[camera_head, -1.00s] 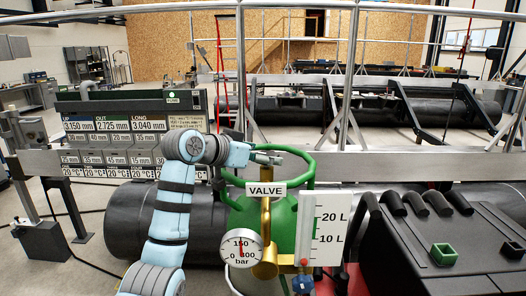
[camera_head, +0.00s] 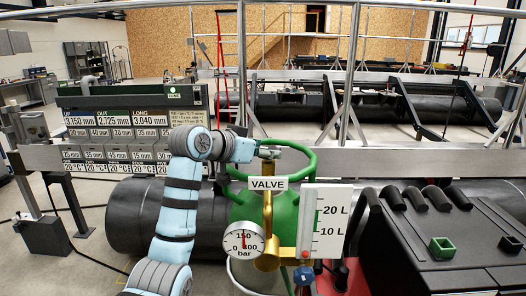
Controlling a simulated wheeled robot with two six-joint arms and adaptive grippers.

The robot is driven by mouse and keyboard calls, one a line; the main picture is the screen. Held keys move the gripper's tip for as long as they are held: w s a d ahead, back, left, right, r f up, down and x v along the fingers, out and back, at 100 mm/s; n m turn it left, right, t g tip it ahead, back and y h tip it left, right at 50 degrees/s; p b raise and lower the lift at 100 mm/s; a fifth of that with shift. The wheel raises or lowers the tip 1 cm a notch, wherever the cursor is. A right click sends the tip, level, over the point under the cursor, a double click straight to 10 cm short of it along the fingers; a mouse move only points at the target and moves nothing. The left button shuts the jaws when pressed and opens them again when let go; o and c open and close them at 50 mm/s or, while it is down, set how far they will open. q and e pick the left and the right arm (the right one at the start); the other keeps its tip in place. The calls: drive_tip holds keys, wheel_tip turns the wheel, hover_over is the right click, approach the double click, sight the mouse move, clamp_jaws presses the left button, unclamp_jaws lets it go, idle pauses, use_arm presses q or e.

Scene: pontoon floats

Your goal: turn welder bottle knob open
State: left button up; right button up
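The green welder bottle (camera_head: 285,215) stands in the middle, with a green ring guard (camera_head: 303,160) around its top. My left arm comes in from the left, and my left gripper (camera_head: 268,153) is at the top of the brass valve, inside the ring guard. The knob is largely hidden by the gripper, and I cannot tell whether the fingers are closed on it. My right gripper is not in view.
A pressure gauge (camera_head: 244,240) and a litre scale plate (camera_head: 321,222) are mounted on the valve's front. A black bench (camera_head: 430,240) with a green square socket (camera_head: 442,247) stands at the right. A grey display panel (camera_head: 110,130) and metal railings stand behind.

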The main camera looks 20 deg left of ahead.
use_arm(q)
drive_tip(key=n+y, duration=0.2)
drive_tip(key=d+n+y, duration=0.1)
drive_tip(key=n+y, duration=0.3)
drive_tip(key=y, duration=0.1)
drive_tip(key=shift+s+d+t, duration=0.1)
drive_tip(key=shift+d+t, duration=0.2)
drive_tip(key=shift+t, duration=0.1)
drive_tip(key=n+y, duration=0.2)
drive_tip(key=n+g+y, duration=0.1)
drive_tip(key=n+y, duration=0.1)
drive_tip(key=d+n+g+y, duration=0.1)
drive_tip(key=y, duration=0.1)
drive_tip(key=shift+w+r+n, duration=0.1)
drive_tip(key=shift+w+n, duration=0.1)
drive_tip(key=shift+n, duration=0.2)
drive_tip(key=shift+a+g+y, duration=0.1)
drive_tip(key=shift+g+y, duration=0.2)
drive_tip(key=shift+y, duration=0.1)
drive_tip(key=o, duration=1.1)
drive_tip(key=shift+w, duration=0.1)
drive_tip(key=shift+o, duration=0.2)
